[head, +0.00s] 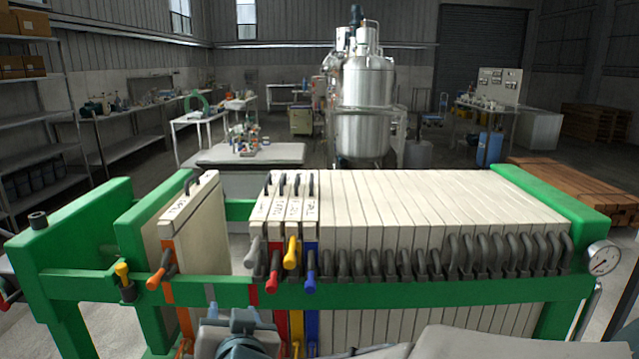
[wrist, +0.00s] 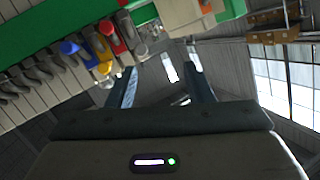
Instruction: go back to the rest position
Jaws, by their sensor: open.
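My gripper (wrist: 162,76) shows in the wrist view with its two blue-grey fingers apart and nothing between them. The green-framed filter press (head: 330,289) spans the head view, with a row of white plates (head: 420,200). Several plates have coloured handles: orange (head: 157,278), red (head: 272,281), yellow (head: 291,252) and blue (head: 310,281). In the wrist view the press is tilted at upper left.
A gap separates the left plate (head: 190,210) from the main stack. A pressure gauge (head: 601,258) sits at the right end. Behind stand a steel tank (head: 365,110), a low grey table (head: 210,155), shelves (head: 30,120) and wooden beams (head: 570,183). Open floor lies between them.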

